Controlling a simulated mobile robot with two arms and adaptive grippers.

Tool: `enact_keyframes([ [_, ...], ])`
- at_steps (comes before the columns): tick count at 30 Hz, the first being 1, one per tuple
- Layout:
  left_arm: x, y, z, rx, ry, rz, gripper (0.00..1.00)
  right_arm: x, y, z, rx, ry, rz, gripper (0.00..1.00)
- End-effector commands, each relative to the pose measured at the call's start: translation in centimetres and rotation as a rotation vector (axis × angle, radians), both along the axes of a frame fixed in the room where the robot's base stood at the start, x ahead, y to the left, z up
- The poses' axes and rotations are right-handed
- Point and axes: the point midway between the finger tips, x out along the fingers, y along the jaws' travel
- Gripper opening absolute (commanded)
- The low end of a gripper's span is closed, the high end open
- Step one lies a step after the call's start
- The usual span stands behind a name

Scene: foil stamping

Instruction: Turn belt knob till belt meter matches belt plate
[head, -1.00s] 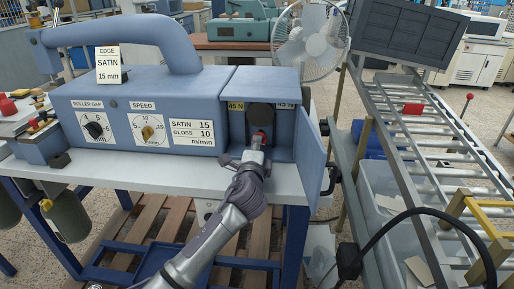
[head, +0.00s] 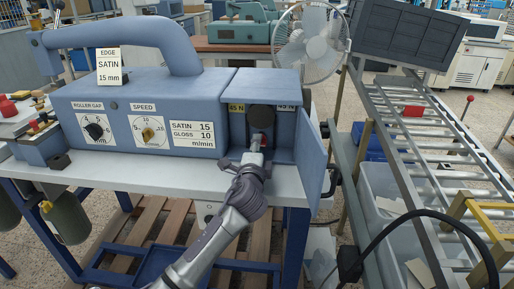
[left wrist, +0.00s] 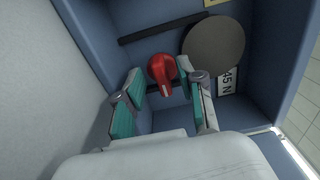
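The belt knob (left wrist: 162,72) is red and sits inside the open blue compartment; it also shows in the head view (head: 263,141). My left gripper (left wrist: 161,76) has its fingers apart, one on each side of the knob, with gaps visible. In the head view my left gripper (head: 252,158) reaches the compartment from below. A dark round disc, seemingly the belt meter (head: 261,117), is above the knob; in the wrist view its face (left wrist: 214,53) is plain grey, with no reading visible. A white plate (left wrist: 228,82) reads 45 N. My right gripper is not in view.
The compartment's open door (head: 311,160) stands to the right of the gripper. The blue machine body (head: 140,95) with ROLLER GAP and SPEED dials is to the left. The grey bench top (head: 150,180) is clear in front of the machine. A roller conveyor (head: 440,150) is at right.

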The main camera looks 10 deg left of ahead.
Motion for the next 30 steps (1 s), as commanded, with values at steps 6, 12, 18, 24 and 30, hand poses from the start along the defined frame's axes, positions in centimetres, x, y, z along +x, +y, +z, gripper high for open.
enact_keyframes([
  [6, -0.3, 0.0, 0.1, 0.0, -0.002, -0.001, 0.39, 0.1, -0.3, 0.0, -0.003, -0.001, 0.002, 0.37],
  [12, -3.1, -0.1, 0.0, -0.002, -0.002, -0.003, 0.39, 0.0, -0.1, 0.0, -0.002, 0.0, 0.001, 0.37],
  [18, -7.6, 0.0, -0.1, -0.001, 0.001, -0.002, 0.39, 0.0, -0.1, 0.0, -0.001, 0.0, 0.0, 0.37],
  [24, -10.8, 0.0, 0.0, 0.0, 0.0, -0.001, 0.39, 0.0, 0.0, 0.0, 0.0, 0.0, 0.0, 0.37],
  [30, -12.0, 0.0, 0.0, 0.001, 0.0, 0.0, 0.39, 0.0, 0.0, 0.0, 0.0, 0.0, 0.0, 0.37],
])
